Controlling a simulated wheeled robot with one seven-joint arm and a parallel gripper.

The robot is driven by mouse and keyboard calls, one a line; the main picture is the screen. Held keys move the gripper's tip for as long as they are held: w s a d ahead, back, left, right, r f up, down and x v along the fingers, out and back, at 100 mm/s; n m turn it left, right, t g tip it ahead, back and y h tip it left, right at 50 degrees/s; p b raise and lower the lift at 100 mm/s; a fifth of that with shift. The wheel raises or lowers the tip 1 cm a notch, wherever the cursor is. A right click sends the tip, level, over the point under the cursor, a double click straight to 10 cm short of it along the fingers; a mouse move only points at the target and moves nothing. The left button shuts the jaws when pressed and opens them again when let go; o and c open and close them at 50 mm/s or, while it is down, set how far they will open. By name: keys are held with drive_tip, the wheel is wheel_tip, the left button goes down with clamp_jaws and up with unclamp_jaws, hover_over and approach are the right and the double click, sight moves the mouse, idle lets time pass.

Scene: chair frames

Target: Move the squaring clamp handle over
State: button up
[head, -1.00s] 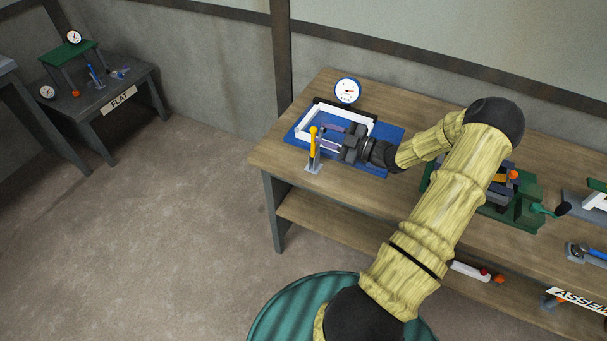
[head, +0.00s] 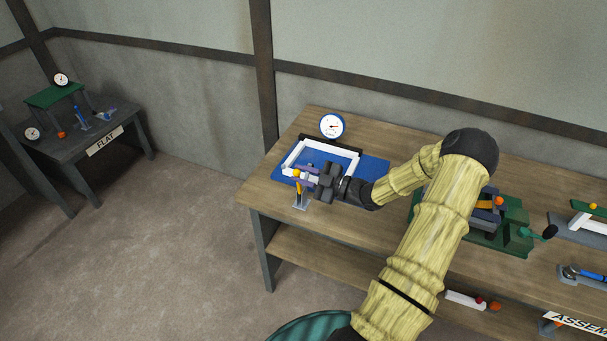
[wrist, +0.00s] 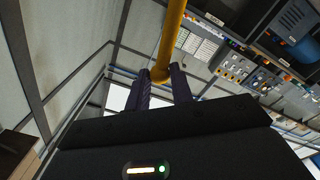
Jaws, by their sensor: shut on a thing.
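The squaring clamp has an upright yellow handle (head: 299,188) with an orange-yellow knob and a grey foot. It stands at the front left of the blue squaring board (head: 374,170), which carries a white frame (head: 341,154). My gripper (head: 304,177) reaches in from the right and is shut on the handle near its top. In the wrist view the yellow handle (wrist: 171,40) runs between the two purple fingers of my gripper (wrist: 160,76). The fingers hide part of the handle's upper end in the head view.
A round dial gauge (head: 332,126) stands behind the board. A green fixture (head: 513,230) sits to the right on the wooden bench (head: 272,191), past my arm. A separate dark table labelled FLAT (head: 70,149) is at the far left, with open floor between.

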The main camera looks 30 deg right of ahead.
drive_tip(key=shift+s+a+f, duration=0.25)
drive_tip(key=shift+s+a, duration=0.1)
drive_tip(key=shift+s+a+f+b, duration=0.75)
drive_tip(key=shift+s+a, duration=0.1)
drive_tip(key=shift+a, duration=0.2)
drive_tip(key=shift+a, duration=0.1)
drive_tip(key=shift+s+a+f+b, duration=0.75)
drive_tip(key=shift+a+f+b, duration=0.15)
drive_tip(key=shift+f+b, duration=0.2)
